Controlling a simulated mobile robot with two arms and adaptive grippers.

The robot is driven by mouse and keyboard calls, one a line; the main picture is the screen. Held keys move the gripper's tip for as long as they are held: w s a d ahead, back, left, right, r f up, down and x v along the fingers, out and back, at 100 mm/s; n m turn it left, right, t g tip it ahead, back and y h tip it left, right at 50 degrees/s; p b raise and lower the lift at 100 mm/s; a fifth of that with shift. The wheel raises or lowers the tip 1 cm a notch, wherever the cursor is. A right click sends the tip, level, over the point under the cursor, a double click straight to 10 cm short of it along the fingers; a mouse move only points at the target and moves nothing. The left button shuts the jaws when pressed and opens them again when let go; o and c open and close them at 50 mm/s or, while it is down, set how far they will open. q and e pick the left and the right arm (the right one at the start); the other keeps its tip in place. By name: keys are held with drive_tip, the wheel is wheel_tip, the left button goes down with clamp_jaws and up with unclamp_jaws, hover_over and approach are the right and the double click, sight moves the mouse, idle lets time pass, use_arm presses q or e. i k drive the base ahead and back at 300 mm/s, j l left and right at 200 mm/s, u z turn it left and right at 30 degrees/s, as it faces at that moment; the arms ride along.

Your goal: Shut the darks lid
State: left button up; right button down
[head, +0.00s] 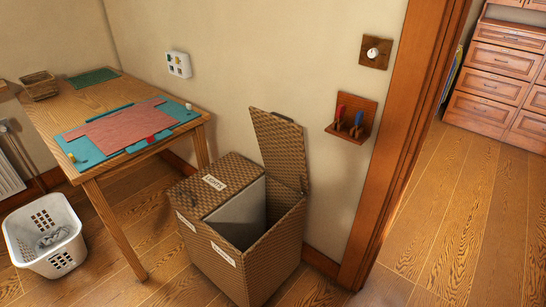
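A brown woven hamper (262,269) with two compartments stands on the floor against the wall. The front labels are too small to read surely. Neither of my grippers is in view.
A wooden table (85,88) with a teal mat and red cloth stands left of the hamper. A white laundry basket (45,240) is on the floor. A wall rack (351,119) and a doorway frame (395,145) are at right. Floor before the hamper is partly visible.

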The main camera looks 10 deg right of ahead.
sight(281, 141)
drive_tip(key=i+l+u, duration=0.1)
drive_tip(key=l+u, duration=0.45)
drive_tip(key=u, duration=0.15)
drive_tip(key=l+u, duration=0.3)
drive_tip(key=i+l, duration=0.05)
